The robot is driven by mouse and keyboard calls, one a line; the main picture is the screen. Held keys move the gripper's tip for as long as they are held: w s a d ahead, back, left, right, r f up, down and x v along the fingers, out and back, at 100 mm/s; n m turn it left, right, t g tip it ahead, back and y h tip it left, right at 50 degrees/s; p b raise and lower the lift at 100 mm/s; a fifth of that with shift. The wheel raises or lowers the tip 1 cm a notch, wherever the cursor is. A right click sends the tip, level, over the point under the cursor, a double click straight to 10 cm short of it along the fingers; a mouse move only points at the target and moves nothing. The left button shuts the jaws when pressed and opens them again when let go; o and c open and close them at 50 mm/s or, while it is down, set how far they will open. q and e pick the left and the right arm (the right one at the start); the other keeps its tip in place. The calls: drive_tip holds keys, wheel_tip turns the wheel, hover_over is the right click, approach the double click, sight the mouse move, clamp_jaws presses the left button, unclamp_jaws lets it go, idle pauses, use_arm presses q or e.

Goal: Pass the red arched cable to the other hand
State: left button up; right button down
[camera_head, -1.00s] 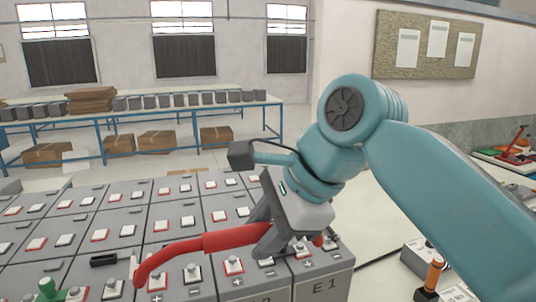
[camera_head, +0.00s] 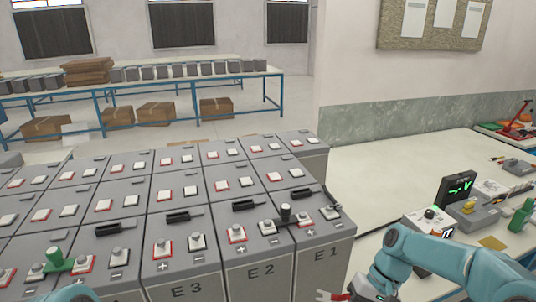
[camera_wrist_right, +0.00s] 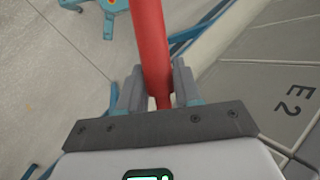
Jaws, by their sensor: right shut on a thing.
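The red arched cable shows in the right wrist view (camera_wrist_right: 150,40) as a thick red length running up out of the picture between my right gripper's fingers. My right gripper (camera_wrist_right: 158,88) is shut on it. In the head view the right wrist is low at the bottom edge, in front of battery E1, and only a small red piece of the cable (camera_head: 339,296) shows there. The rest of the cable is cut off below. My left gripper is out of view; only a bit of my left arm shows at the bottom left.
Rows of grey batteries (camera_head: 262,275) with red and white terminals fill the left and middle. A green-handled connector (camera_head: 56,259) and a black-knobbed link (camera_head: 286,214) sit on top. A pale bench (camera_head: 395,190) with a meter (camera_head: 457,188) and tools is at right.

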wheel_tip(320, 180, down, 7)
drive_tip(key=b, duration=0.5)
drive_tip(key=shift+d+r+n, duration=0.2)
drive_tip(key=shift+d+n, duration=0.1)
drive_tip(key=shift+d, duration=0.05)
